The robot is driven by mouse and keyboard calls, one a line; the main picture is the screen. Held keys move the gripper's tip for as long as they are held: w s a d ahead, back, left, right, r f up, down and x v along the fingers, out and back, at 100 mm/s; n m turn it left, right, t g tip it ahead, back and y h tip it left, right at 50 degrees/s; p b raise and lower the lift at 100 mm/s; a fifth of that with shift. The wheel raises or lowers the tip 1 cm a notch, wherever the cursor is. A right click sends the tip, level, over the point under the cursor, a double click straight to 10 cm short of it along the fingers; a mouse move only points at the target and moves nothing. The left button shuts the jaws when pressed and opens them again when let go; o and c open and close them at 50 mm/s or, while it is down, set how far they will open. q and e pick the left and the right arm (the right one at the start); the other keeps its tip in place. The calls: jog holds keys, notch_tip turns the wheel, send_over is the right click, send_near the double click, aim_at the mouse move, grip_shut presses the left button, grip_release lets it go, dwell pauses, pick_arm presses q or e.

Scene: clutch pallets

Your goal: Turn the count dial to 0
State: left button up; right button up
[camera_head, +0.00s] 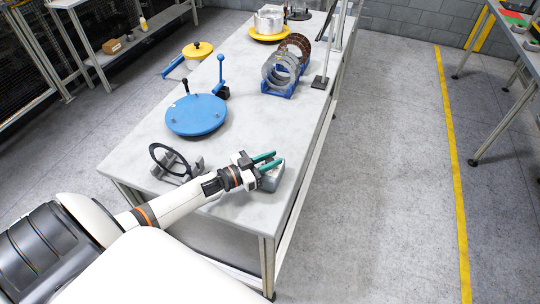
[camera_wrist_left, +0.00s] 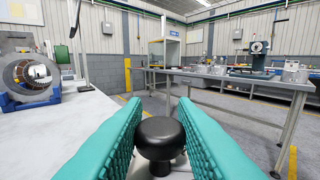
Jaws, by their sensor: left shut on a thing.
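My left gripper (camera_head: 264,160) reaches over the near right corner of the bench, above a small grey box (camera_head: 272,178). Its teal fingers are shut on the count dial. In the left wrist view the dial is a round black knob (camera_wrist_left: 160,135) on a stem, between the two fingers (camera_wrist_left: 160,108). In the head view the fingers hide the knob. I cannot read any number or mark on the dial. My right gripper is not in view.
The bench (camera_head: 145,150) also bears a black ring on a grey stand (camera_head: 172,163) beside my left arm, a blue round plate (camera_head: 196,115) with levers, and ring parts on a blue cradle (camera_head: 280,72).

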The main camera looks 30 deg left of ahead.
pick_arm(q)
jog(key=n+t+y+p, duration=0.1)
jog(key=n+y, duration=0.1)
jog(key=shift+d+r+y, duration=0.1)
jog(key=shift+r+y, duration=0.05)
jog(key=shift+y, duration=0.15)
jog(key=n+y, duration=0.1)
jog(key=y, duration=0.1)
jog(key=shift+n+t+y+p, duration=0.3)
jog(key=shift+n+p, duration=0.1)
jog(key=n+y, duration=0.1)
jog(key=y, duration=0.1)
jog(key=shift+n+y, duration=0.3)
jog(key=shift+f+n+y, duration=0.2)
jog(key=shift+n+y, duration=0.9)
jog(key=shift+y, duration=0.8)
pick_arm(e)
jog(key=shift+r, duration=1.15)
pick_arm(q)
jog(key=shift+y, duration=0.3)
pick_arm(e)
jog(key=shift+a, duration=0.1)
pick_arm(q)
jog(key=o, duration=1)
